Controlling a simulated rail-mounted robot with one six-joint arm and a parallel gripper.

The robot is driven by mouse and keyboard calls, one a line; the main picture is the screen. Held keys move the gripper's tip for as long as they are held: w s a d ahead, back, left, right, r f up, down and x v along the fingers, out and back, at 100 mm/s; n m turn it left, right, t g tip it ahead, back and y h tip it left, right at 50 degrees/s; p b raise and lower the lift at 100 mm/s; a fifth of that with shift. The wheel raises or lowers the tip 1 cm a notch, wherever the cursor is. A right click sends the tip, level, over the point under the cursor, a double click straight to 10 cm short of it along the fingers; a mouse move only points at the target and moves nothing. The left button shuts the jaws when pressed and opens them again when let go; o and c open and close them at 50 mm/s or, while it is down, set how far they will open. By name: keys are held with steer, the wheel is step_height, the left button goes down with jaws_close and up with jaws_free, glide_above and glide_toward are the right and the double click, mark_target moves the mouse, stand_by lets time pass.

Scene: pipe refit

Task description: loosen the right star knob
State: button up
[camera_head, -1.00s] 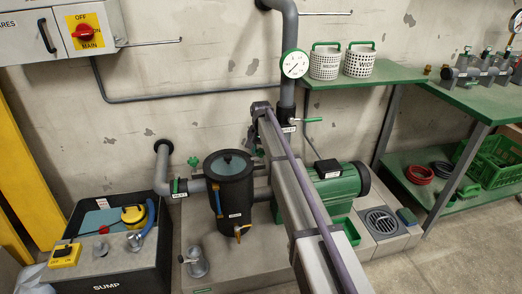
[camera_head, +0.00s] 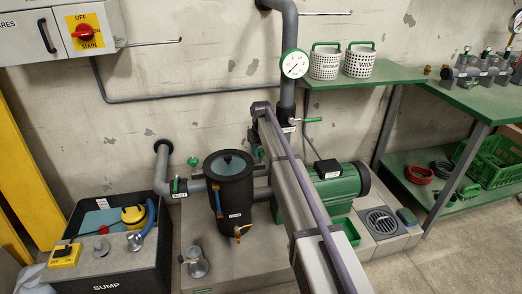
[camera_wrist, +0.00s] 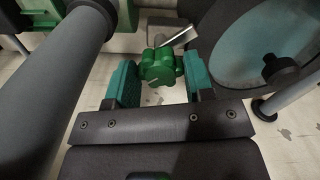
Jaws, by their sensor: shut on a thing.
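The right star knob (camera_wrist: 157,68) is green and lobed, and sits in the middle of the wrist view. My gripper (camera_wrist: 160,82) has its two teal fingers on either side of it and is shut on it. The black strainer pot (camera_head: 235,194) with its round teal lid (camera_head: 230,163) stands left of my arm in the head view. The lid also fills the upper right of the wrist view (camera_wrist: 262,45). Another green star knob (camera_head: 193,162) stands left of the pot. In the head view my arm hides the right knob.
A grey pipe (camera_wrist: 62,85) runs close along the left of my gripper in the wrist view. The green pump motor (camera_head: 335,182) stands right of the pot. A sump (camera_head: 107,270) is at the lower left. A green bench (camera_head: 365,75) holds two white baskets.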

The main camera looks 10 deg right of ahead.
steer(key=n, duration=0.4)
steer(key=shift+n, duration=2.8)
steer(key=o, duration=0.7)
